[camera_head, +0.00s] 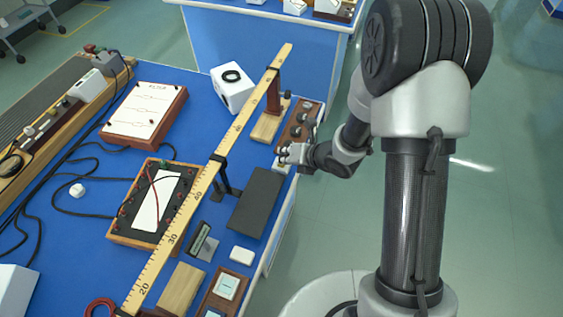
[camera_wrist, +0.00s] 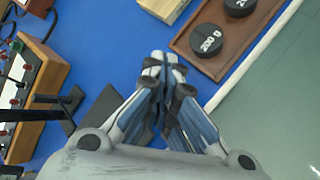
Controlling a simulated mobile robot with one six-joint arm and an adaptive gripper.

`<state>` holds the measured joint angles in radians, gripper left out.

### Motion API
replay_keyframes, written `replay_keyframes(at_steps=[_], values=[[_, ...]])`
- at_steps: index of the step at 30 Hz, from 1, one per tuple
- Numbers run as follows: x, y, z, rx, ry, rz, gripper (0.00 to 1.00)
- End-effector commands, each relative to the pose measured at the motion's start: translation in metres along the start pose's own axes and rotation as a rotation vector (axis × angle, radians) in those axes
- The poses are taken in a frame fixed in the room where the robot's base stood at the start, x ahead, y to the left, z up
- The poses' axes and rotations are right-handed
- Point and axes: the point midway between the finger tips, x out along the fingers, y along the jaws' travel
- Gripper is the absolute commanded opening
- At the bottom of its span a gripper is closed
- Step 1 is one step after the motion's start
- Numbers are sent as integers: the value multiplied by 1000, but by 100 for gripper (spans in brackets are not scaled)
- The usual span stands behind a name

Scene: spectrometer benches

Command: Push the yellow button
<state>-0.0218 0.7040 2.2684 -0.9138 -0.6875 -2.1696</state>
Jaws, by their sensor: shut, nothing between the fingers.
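I cannot make out a yellow button in either view. My gripper (camera_head: 287,154) is at the right edge of the blue bench, in front of the wooden weight tray (camera_head: 310,107). In the wrist view my gripper (camera_wrist: 158,62) has its fingertips together with nothing between them, over the blue bench top (camera_wrist: 110,35). A small pale block (camera_head: 281,167) shows partly beneath the gripper in the head view; I cannot tell whether it bears a button. The gripper hides the surface directly below it in the wrist view.
Round black weights (camera_wrist: 208,40) sit on the tray close by. A long ruler (camera_head: 205,180) on stands crosses the bench. Open floor (camera_head: 480,220) lies to the right.

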Motion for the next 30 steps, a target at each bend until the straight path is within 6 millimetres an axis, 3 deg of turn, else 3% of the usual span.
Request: replay_keyframes(at_steps=[23, 30], values=[[-13, 9, 9, 0, 1, 0, 0], [-26, 19, 19, -1, -1, 0, 0]])
